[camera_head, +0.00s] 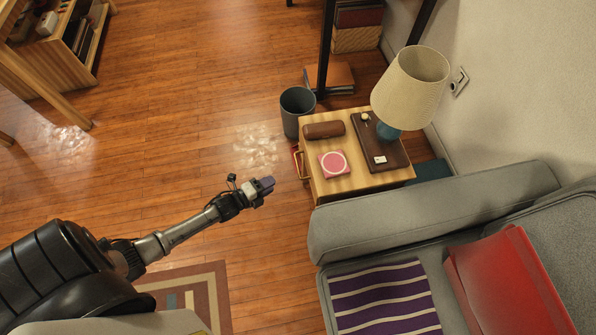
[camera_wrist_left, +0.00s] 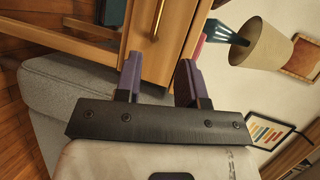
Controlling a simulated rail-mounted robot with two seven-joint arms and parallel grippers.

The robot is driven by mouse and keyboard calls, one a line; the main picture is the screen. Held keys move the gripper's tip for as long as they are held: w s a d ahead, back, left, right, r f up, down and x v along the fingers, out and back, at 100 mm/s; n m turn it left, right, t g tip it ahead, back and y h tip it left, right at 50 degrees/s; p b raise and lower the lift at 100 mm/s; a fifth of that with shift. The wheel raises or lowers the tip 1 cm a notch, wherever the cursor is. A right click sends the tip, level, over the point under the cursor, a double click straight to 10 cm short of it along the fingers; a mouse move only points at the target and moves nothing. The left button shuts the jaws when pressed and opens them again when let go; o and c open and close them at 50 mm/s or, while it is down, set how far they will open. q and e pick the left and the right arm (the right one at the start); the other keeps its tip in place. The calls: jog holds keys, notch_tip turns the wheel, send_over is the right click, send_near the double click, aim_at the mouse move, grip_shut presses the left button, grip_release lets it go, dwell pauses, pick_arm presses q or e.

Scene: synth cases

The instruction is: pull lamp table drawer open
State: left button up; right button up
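The lamp table (camera_head: 348,184) is a light wood box beside the grey sofa. A brass bar handle (camera_head: 301,166) is on its left-facing front; the handle also shows at the top of the left wrist view (camera_wrist_left: 159,18). The wooden drawer front (camera_wrist_left: 142,48) looks shut, though its edges are hard to make out. My left gripper (camera_head: 268,184) is a short way left of the table front, apart from the handle. In the left wrist view its two purple fingers (camera_wrist_left: 158,62) stand apart with nothing between them. My right gripper is not in view.
On the table are a lamp (camera_head: 410,85), a brown case (camera_head: 324,130), a pink coaster-like item (camera_head: 334,164) and a dark brown folder (camera_head: 367,130). A grey bin (camera_head: 297,108) stands behind it. The sofa arm (camera_head: 420,205) is close in front. Floor to the left is clear.

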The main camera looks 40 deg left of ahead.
aim_at(298, 166)
pick_arm(q)
jog(key=shift+m+t+h, duration=0.3)
jog(key=shift+m, duration=0.4)
jog(key=shift+a+f+b+x, duration=0.2)
jog(key=shift+b+x, duration=0.8)
jog(key=shift+x, duration=1.3)
jog(key=shift+a+f+b+x, duration=0.1)
jog(key=shift+a+b+x, duration=0.15)
jog(key=shift+b+x, duration=1.45)
jog(key=shift+a+f+b+x, duration=0.15)
jog(key=shift+a+b+x, duration=0.15)
jog(key=shift+x, duration=2.65)
jog(key=shift+c, duration=0.4)
grip_shut()
